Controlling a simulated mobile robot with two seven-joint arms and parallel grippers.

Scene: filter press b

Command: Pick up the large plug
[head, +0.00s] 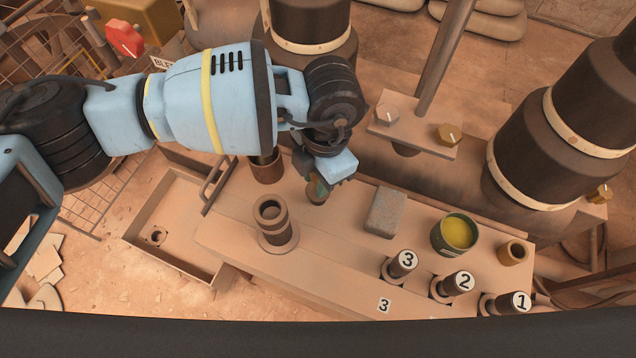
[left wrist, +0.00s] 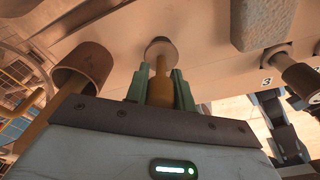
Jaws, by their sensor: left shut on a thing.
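My left gripper (head: 317,190) comes in from the left over the bench and points down. Its green fingers (left wrist: 160,92) are shut on an ochre-brown stem, which I take to be the large plug (left wrist: 160,70). In the left wrist view the stem stands between the fingers, with a wider round part at its far end. In the head view the plug (head: 316,197) shows only a little below the fingers, so I cannot tell whether it touches the bench top. My right gripper is not in view.
The bench (head: 340,270) bears a flanged upright tube (head: 272,222), a brown cup (head: 267,168), a grey block (head: 385,212), a yellow-filled tin (head: 458,233) and a small pot (head: 513,252). Numbered plugs 3 (head: 404,262), 2 (head: 458,283) and 1 (head: 515,302) line the front right.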

